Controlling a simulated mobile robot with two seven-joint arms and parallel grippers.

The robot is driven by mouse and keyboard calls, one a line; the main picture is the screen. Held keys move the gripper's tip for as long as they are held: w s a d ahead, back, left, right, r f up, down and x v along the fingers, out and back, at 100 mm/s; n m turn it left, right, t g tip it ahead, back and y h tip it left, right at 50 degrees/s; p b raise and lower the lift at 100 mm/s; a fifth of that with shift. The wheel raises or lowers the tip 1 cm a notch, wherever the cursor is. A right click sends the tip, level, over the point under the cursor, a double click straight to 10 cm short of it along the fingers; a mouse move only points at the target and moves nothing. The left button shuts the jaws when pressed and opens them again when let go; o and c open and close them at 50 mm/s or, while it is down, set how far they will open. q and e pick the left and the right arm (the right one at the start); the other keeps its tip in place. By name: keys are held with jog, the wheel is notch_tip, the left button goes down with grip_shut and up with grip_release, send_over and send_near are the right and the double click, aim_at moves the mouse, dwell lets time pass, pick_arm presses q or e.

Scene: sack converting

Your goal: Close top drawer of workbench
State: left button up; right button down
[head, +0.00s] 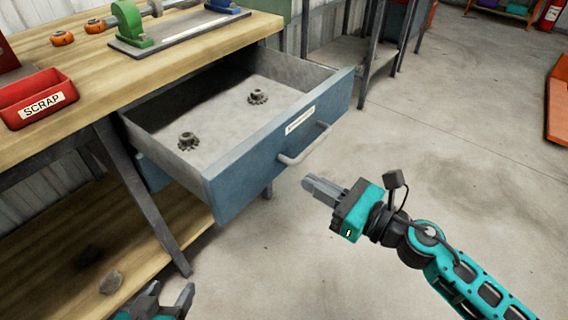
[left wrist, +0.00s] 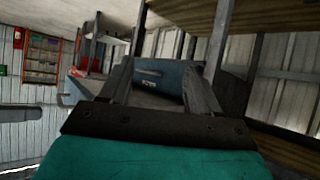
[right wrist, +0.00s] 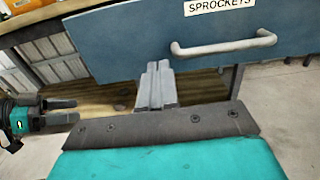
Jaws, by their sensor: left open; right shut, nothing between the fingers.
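The top drawer of the workbench, with a blue front (head: 262,150), is pulled well out in the head view. Two dark sprockets (head: 188,141) (head: 257,97) lie inside it. Its grey bar handle (head: 304,146) and blue front also show in the right wrist view (right wrist: 130,42), with a label reading SPROCKETS. My right gripper (head: 308,184) is shut and empty, in front of the drawer front and just below the handle, apart from it.
On the wooden workbench top (head: 90,75) stand a red SCRAP bin (head: 38,100), a green fixture (head: 130,24) and orange parts (head: 62,38). A lower wooden shelf (head: 60,255) lies under the drawer. The concrete floor (head: 440,120) to the right is clear. An orange object (head: 558,100) stands at the far right.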

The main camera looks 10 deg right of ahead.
aim_at(272, 160)
jog(key=p+x, duration=0.1)
jog(key=x, duration=0.6)
jog(key=shift+w+a, duration=0.15)
pick_arm(q)
jog(key=shift+s+a, duration=0.3)
jog(key=shift+a, duration=0.1)
jog(key=shift+a, duration=0.15)
pick_arm(e)
jog(key=shift+w, duration=0.2)
